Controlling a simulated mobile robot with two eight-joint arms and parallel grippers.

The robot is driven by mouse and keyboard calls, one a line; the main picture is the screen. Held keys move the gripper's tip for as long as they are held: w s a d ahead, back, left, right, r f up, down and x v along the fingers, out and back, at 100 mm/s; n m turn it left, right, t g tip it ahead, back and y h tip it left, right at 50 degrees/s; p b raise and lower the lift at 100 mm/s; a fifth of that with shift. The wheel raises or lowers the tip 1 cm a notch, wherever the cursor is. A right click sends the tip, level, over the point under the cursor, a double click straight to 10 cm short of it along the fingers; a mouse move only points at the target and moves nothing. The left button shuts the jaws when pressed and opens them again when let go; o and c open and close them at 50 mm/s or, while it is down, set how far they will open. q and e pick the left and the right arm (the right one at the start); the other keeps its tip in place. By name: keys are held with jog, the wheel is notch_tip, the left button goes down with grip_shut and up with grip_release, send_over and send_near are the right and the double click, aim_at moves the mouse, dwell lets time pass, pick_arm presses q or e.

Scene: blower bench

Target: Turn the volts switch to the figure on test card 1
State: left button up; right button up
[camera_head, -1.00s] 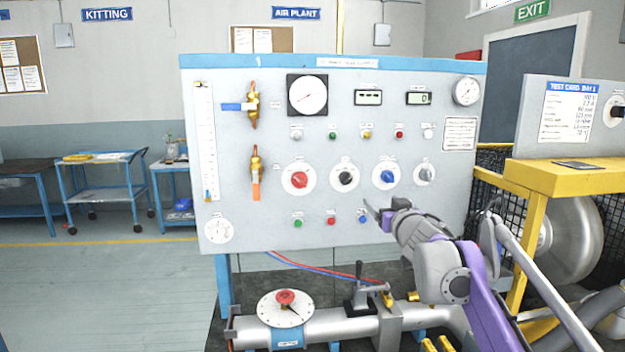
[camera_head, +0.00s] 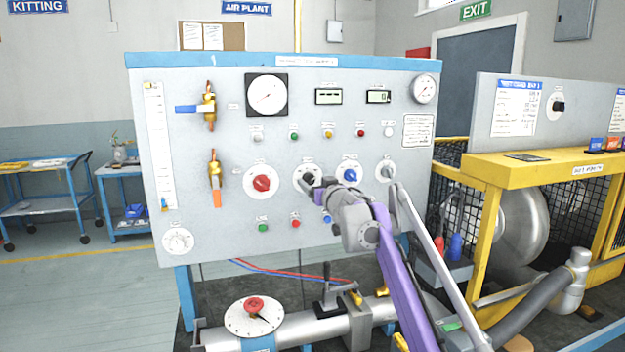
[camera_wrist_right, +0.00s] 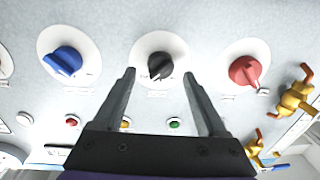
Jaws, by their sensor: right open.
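On the grey panel (camera_head: 230,225) are several rotary knobs: a red one (camera_head: 262,183), a black one (camera_head: 308,177), a blue one (camera_head: 350,175) and a grey one (camera_head: 387,172). Their labels are too small to read, so I cannot tell which is the volts switch. My right gripper (camera_head: 314,188) is open at the black knob and partly hides it. In the wrist view the fingers (camera_wrist_right: 157,76) point at the black knob (camera_wrist_right: 160,66), one on each side, apart from it. Test card 1 (camera_head: 516,106) hangs at the right; its figures are unreadable here. My left gripper is out of view.
The blue knob (camera_wrist_right: 62,62) and red knob (camera_wrist_right: 245,72) flank the black one with some room between. Small coloured buttons sit in rows above and below. A yellow frame (camera_head: 480,240) stands right of the panel; a pipe with a dial (camera_head: 255,315) lies below.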

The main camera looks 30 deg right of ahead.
jog(key=shift+w+d, duration=0.1)
jog(key=shift+w, duration=0.75)
grip_shut()
